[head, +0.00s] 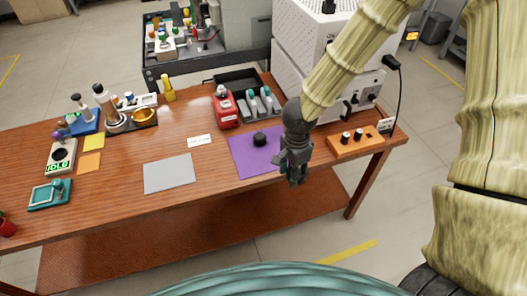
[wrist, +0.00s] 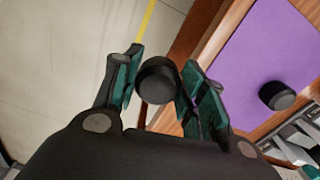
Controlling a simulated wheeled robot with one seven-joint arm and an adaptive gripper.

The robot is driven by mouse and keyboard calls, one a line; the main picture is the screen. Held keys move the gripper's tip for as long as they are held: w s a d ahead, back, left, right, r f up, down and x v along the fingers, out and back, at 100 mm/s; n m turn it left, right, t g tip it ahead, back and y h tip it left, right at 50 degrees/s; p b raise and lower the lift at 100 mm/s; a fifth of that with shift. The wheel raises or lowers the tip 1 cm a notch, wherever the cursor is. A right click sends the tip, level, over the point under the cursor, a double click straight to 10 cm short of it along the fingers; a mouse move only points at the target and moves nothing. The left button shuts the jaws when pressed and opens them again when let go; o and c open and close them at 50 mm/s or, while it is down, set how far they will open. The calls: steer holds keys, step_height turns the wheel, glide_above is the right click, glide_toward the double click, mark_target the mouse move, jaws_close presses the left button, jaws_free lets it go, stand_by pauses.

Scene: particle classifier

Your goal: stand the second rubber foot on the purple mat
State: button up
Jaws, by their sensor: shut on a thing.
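My gripper (head: 292,178) is shut on a black round rubber foot (wrist: 158,80), which sits between the two green-lined fingers in the wrist view. In the head view I cannot make out the held foot against the dark fingers. The purple mat (head: 245,160) lies on the wooden table, to the left of my gripper in the head view; it also shows in the wrist view (wrist: 255,50). Another black rubber foot (head: 260,139) stands on the mat, apart from my gripper, and shows at the right of the wrist view (wrist: 276,95).
An orange block with two dark knobs (head: 355,146) is at the table's right end. A white machine (head: 310,65) stands behind it. A red device (head: 225,110) and a black tray (head: 238,79) are behind the mat. A grey sheet (head: 170,173) lies to the left.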

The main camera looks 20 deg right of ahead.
steer(key=p, duration=0.3)
glide_above(265, 158)
steer(key=shift+f, duration=0.7)
steer(key=shift+f+p, duration=0.5)
steer(key=shift+f, duration=1.25)
steer(key=o, duration=0.9)
steer(key=shift+f, duration=0.1)
steer(key=shift+o, duration=0.2)
steer(key=shift+w, duration=0.1)
step_height(265, 158, up, 12)
steer(key=b, duration=0.2)
